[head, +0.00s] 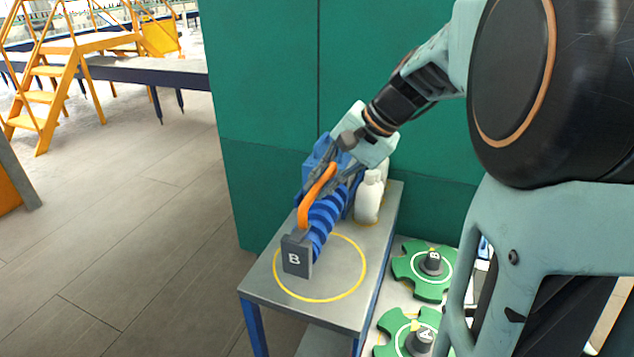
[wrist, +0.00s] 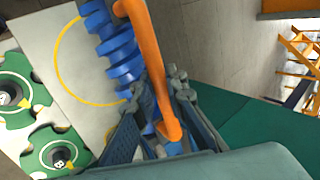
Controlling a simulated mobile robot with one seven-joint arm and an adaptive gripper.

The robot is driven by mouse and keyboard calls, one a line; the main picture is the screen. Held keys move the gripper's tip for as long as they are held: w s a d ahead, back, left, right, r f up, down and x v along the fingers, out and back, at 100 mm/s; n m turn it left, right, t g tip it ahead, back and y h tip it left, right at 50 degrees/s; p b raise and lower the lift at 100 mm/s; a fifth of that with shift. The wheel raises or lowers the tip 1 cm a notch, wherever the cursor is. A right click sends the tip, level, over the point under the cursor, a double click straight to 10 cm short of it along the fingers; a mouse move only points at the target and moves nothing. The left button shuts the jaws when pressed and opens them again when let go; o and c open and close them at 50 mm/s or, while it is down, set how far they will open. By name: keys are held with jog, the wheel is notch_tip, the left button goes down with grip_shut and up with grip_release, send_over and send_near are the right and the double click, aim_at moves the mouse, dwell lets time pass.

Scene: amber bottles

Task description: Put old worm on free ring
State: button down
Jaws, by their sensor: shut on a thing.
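The worm is a blue screw (head: 325,214) with an orange handle (head: 304,211) and a grey end block marked B (head: 296,257). My gripper (head: 330,172) is shut on the orange handle; the wrist view also shows the handle (wrist: 148,55) between the fingers and the blue thread (wrist: 118,50) beside it. The yellow ring (head: 361,283) is drawn on the grey table top, with nothing else standing in it. The worm's B end overlaps the ring's left part in the head view. I cannot tell whether the worm touches the table.
Green wheels marked B (head: 408,268) and A (head: 395,325) lie on a lower surface to the right. A green wall (head: 262,100) rises behind; open floor lies left.

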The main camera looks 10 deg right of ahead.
aim_at(326, 210)
jog(key=shift+f+b, duration=3.2)
jog(key=shift+f, duration=0.85)
jog(key=shift+s, duration=0.1)
jog(key=shift+f+b, duration=0.3)
jog(key=shift+f, duration=0.05)
